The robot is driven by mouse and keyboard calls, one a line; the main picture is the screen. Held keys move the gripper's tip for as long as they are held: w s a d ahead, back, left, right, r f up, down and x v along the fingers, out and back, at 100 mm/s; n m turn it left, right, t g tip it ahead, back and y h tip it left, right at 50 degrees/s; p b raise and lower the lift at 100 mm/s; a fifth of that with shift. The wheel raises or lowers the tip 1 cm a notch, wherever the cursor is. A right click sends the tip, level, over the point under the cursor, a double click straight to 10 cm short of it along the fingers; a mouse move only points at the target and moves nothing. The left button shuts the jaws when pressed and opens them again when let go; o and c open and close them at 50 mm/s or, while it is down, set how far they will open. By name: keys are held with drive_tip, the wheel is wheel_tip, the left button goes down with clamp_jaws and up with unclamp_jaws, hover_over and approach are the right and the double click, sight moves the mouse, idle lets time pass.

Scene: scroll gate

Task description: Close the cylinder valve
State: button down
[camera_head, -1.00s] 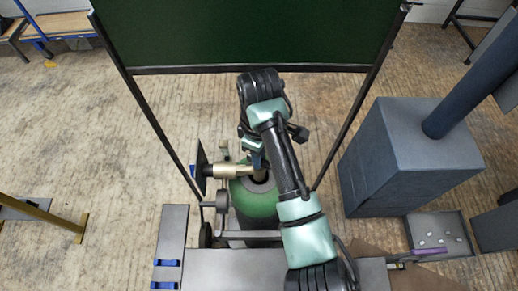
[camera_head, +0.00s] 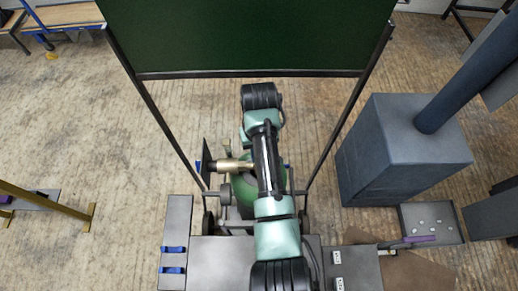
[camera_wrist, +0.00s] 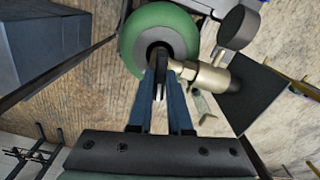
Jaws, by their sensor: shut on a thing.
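The green gas cylinder (camera_head: 243,190) stands upright in a cart below my arm. Its round green top also shows in the wrist view (camera_wrist: 130,45), with a dark centre. The brass valve fitting (camera_head: 231,164) sticks out to the left of the cylinder's top; in the wrist view it extends right (camera_wrist: 212,77). My gripper (camera_wrist: 161,70) is over the cylinder's centre, its blue fingers shut on a thin dark part of the cylinder valve between them. The fingers hide much of that part. In the head view my arm covers the grip.
A dark green screen on black posts (camera_head: 250,35) stands behind the cylinder. A large blue-grey box (camera_head: 395,150) stands right, with a tray of small pieces (camera_head: 432,223) before it. A grey bench (camera_head: 215,258) lies in front. Open floor spreads left.

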drive_tip(key=shift+r+m+p, duration=0.15)
drive_tip(key=shift+m+p, duration=0.25)
drive_tip(key=shift+m, duration=0.7)
drive_tip(key=shift+w, duration=0.1)
drive_tip(key=c, duration=0.8)
unclamp_jaws()
drive_tip(key=shift+c, duration=0.2)
wheel_tip(320, 180, up, 13)
drive_tip(key=p, duration=0.2)
drive_tip(key=shift+p, duration=0.4)
